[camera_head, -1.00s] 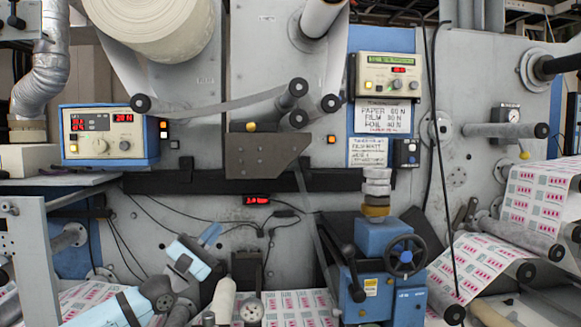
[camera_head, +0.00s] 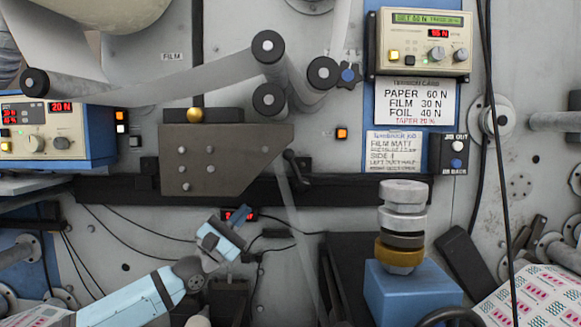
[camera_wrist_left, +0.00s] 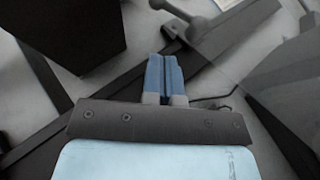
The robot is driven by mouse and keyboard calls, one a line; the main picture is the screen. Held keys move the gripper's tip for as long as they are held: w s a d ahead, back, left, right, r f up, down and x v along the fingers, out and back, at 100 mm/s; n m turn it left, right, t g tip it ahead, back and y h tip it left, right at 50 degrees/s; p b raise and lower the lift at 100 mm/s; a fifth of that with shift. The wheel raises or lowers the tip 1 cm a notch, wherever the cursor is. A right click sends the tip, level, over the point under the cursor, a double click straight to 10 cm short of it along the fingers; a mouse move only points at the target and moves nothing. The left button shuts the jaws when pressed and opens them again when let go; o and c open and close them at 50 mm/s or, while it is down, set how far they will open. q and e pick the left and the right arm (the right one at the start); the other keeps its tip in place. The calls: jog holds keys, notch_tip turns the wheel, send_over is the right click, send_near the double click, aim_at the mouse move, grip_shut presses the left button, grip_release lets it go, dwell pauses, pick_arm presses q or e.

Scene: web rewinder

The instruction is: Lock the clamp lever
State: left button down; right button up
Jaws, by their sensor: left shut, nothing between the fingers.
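The clamp lever (camera_head: 294,168) is a small black handle at the right edge of the dark grey plate (camera_head: 222,172), slanting down to the right. My left gripper (camera_head: 238,217) is below the plate, down and to the left of the lever, and apart from it. In the left wrist view its blue fingers (camera_wrist_left: 165,73) are together with nothing between them. A dark lever-like part with a round knob (camera_wrist_left: 197,28) shows beyond the fingertips there; I cannot tell for sure that it is the clamp lever. My right gripper is not in view.
A dark rail (camera_head: 340,190) runs behind the plate. Rollers (camera_head: 270,100) and a grey web strip sit above it. A blue block with stacked metal rings (camera_head: 402,225) stands at right. Cables hang on the wall. A small red display (camera_head: 238,214) is beside my gripper.

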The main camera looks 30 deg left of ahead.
aim_at(296, 170)
pick_arm(q)
jog(key=p+x, duration=0.5)
jog(key=x, duration=0.9)
jog(key=shift+s+r, duration=0.15)
jog(key=shift+s, duration=0.05)
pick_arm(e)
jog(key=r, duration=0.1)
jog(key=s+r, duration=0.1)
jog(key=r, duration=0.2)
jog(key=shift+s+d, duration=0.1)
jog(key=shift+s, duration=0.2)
